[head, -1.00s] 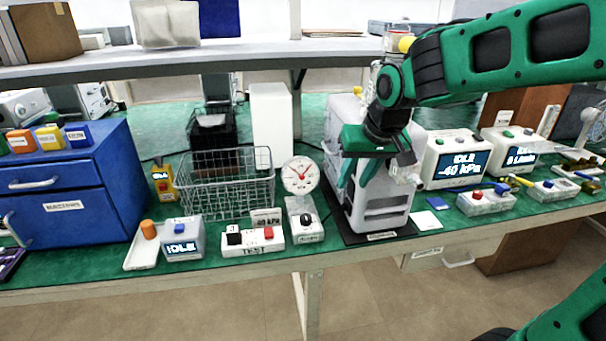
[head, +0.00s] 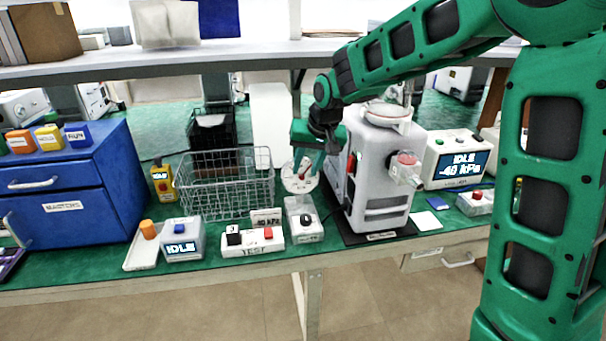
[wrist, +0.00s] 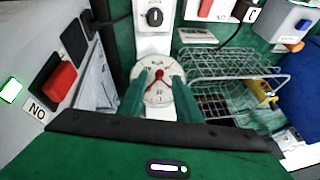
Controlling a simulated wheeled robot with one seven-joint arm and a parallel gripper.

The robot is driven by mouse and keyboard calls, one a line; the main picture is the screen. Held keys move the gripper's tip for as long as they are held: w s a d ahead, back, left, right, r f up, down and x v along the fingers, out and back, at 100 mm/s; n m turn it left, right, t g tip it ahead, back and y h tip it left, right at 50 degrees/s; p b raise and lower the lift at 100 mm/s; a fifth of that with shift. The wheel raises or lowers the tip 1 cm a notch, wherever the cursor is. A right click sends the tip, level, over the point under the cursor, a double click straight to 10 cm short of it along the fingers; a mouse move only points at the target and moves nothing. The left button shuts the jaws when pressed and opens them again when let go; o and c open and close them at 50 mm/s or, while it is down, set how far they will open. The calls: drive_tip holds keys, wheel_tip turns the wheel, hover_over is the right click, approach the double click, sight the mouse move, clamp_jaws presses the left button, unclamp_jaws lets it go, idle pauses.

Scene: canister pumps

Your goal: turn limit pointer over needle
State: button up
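The round white dial gauge (head: 297,184) stands on a small base with a black knob (head: 306,221), left of the grey pump. In the wrist view the dial face (wrist: 148,96) shows between my fingertips, with a red limit pointer (wrist: 158,75) running across its middle. I cannot tell the needle apart from the red pointer. My gripper (head: 308,165) is in front of the upper part of the dial and hides some of it. Its two green fingers (wrist: 159,84) are apart, one on each side of the red pointer, with nothing held. I cannot tell whether they touch the dial.
The grey pump (head: 378,180) stands close on the right. A wire basket (head: 228,185) is close on the left. The TEST switch box (head: 252,242) and a blue-screen IDLE box (head: 183,241) are at the front edge. A shelf (head: 180,60) runs behind.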

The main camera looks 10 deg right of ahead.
sight(303, 177)
drive_tip(key=shift+x, duration=1.55)
clamp_jaws()
drive_tip(key=shift+h, duration=0.3)
